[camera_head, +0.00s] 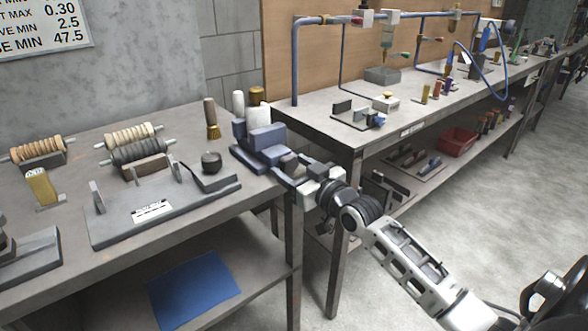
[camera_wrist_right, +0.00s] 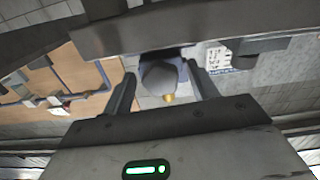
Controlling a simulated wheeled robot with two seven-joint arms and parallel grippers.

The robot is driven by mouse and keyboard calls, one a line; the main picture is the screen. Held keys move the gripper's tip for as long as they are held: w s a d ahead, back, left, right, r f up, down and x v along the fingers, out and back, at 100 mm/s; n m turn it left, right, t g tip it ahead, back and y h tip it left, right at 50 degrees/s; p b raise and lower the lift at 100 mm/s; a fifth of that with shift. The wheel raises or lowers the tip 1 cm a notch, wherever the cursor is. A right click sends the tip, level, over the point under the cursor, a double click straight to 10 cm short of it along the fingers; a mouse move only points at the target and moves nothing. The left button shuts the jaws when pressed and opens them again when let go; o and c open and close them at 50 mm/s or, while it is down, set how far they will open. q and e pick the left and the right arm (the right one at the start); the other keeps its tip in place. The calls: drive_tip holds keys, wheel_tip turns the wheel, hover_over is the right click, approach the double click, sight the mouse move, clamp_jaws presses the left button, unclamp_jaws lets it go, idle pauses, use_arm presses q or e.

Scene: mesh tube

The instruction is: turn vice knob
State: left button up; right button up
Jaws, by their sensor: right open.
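The blue-grey vice (camera_head: 266,137) is at the right front corner of the left bench. Its rounded grey knob (camera_head: 291,164) faces the bench's front edge. My right gripper (camera_head: 297,174) is at the knob, its arm coming in from the lower right. In the right wrist view the grey knob (camera_wrist_right: 158,76) shows between the two spread fingers of the right gripper (camera_wrist_right: 161,74). Gaps show beside it, so the gripper is open around or just in front of it; the exact depth is unclear. My left gripper is not in view.
A brass-bristled brush (camera_head: 212,120) and a white cylinder (camera_head: 238,103) stand beside the vice. A second bench (camera_head: 350,134) with blue pipework stands to the right.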

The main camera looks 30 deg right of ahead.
drive_tip(key=c, duration=1)
drive_tip(key=shift+r+m+p, duration=0.25)
drive_tip(key=shift+m+p, duration=0.45)
drive_tip(key=shift+p, duration=0.25)
drive_tip(key=shift+m+p, duration=0.5)
drive_tip(key=shift+m, duration=0.2)
drive_tip(key=shift+a+f+m+p, duration=0.1)
drive_tip(key=shift+m+p, duration=0.2)
drive_tip(key=shift+m, duration=0.4)
drive_tip(key=shift+f+m, duration=0.15)
drive_tip(key=shift+m, duration=0.45)
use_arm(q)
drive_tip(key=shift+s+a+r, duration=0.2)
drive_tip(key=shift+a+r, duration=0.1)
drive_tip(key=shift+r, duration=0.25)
